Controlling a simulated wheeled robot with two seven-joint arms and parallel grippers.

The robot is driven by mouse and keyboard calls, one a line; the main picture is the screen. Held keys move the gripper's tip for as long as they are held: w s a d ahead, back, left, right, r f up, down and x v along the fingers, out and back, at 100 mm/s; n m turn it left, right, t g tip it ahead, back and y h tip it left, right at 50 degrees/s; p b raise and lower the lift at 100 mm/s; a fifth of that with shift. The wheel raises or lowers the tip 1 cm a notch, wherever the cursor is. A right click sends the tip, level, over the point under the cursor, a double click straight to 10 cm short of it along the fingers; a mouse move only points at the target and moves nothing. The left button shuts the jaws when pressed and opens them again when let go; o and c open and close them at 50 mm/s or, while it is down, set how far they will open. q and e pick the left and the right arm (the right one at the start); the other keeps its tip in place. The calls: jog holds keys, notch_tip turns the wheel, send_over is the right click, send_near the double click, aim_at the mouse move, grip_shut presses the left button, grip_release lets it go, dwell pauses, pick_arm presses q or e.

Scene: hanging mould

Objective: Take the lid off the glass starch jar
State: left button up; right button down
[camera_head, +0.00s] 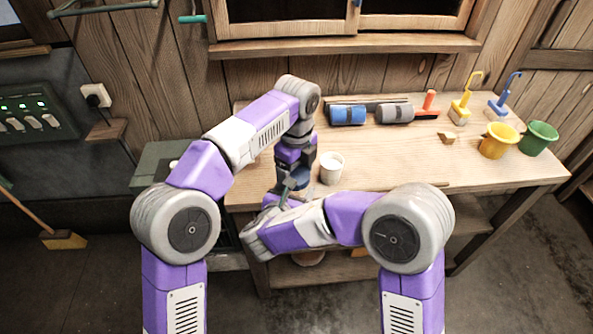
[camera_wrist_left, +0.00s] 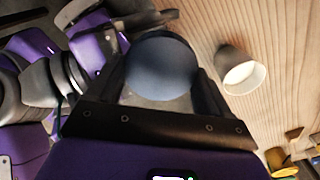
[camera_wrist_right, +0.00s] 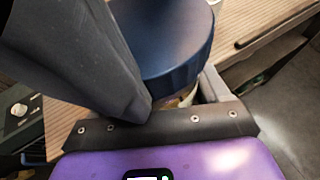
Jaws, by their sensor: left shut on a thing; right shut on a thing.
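The glass starch jar (camera_wrist_right: 186,97) stands near the table's front left edge; only a sliver of its glass and pale contents shows under the lid in the right wrist view. Its round dark blue lid (camera_wrist_right: 165,38) sits on top; it also shows in the left wrist view (camera_wrist_left: 160,68). My left gripper (camera_head: 295,172) comes down from above and is shut on the lid, a finger on each side. My right gripper (camera_head: 285,194) reaches in low from the front and is shut on the jar below the lid. Both arms hide much of the jar in the head view.
A white cup (camera_head: 332,168) stands just right of the jar. Rollers (camera_head: 347,115), a yellow bucket (camera_head: 499,141) and a green bucket (camera_head: 538,138) stand farther right on the wooden table (camera_head: 400,160). The table's middle is mostly clear.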

pick_arm(q)
jog(key=n, duration=0.4)
jog(key=shift+w+d+r, duration=0.1)
jog(key=shift+w+d, duration=0.1)
jog(key=shift+d, duration=0.1)
jog(key=n, duration=1)
jog(key=shift+w, duration=0.15)
jog(key=n, duration=0.4)
jog(key=shift+a, duration=0.15)
jog(key=n, duration=0.3)
jog(key=shift+a+n, duration=0.1)
jog(key=shift+n, duration=0.3)
jog(key=n, duration=0.4)
jog(key=shift+a+r, duration=0.1)
jog(key=shift+a, duration=0.05)
jog(key=n, duration=0.6)
jog(key=shift+a, duration=0.2)
